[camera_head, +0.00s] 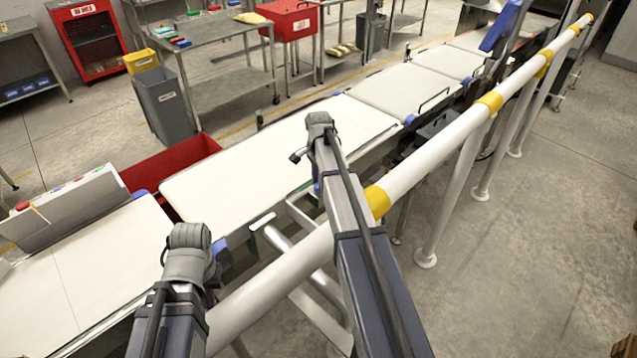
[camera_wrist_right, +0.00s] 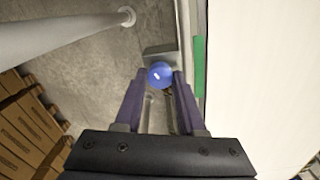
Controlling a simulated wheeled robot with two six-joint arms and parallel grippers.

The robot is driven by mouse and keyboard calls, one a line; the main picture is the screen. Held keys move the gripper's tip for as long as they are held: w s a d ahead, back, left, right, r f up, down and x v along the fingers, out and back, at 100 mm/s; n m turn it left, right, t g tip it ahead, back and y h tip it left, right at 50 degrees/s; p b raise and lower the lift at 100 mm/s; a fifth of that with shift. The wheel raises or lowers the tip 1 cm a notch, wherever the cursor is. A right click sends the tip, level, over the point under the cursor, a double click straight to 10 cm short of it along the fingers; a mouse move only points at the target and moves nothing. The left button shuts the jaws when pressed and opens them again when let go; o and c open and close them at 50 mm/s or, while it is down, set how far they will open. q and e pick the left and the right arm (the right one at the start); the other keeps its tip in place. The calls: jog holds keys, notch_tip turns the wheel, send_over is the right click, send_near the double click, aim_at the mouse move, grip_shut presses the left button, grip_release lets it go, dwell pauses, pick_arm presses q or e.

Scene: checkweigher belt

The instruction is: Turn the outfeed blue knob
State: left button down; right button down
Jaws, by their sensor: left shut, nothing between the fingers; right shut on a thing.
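A round blue knob (camera_wrist_right: 160,75) on a grey mount shows in the right wrist view. My right gripper (camera_wrist_right: 160,82) has its two purple-grey fingers around the knob, one on each side, shut on it. In the head view my right wrist (camera_head: 320,125) is at the near edge of the middle belt, and its fingers are hidden. My left gripper (camera_head: 190,245) is at lower left, near the near edge of the left belt, shut and empty. Its fingertips are mostly hidden by the wrist.
A white rail (camera_head: 425,160) with yellow bands runs diagonally under my right arm. The white belt (camera_head: 255,160) lies beyond it. A red bin (camera_head: 170,175) stands behind the belt gap. A control panel (camera_head: 70,210) is at left. Open floor lies at right.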

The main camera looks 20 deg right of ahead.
jog(key=shift+n, duration=1.3)
jog(key=c, duration=0.5)
grip_release()
jog(key=shift+r, duration=0.1)
notch_tip(320, 180, up, 8)
jog(key=p, duration=0.8)
jog(key=shift+f, duration=0.2)
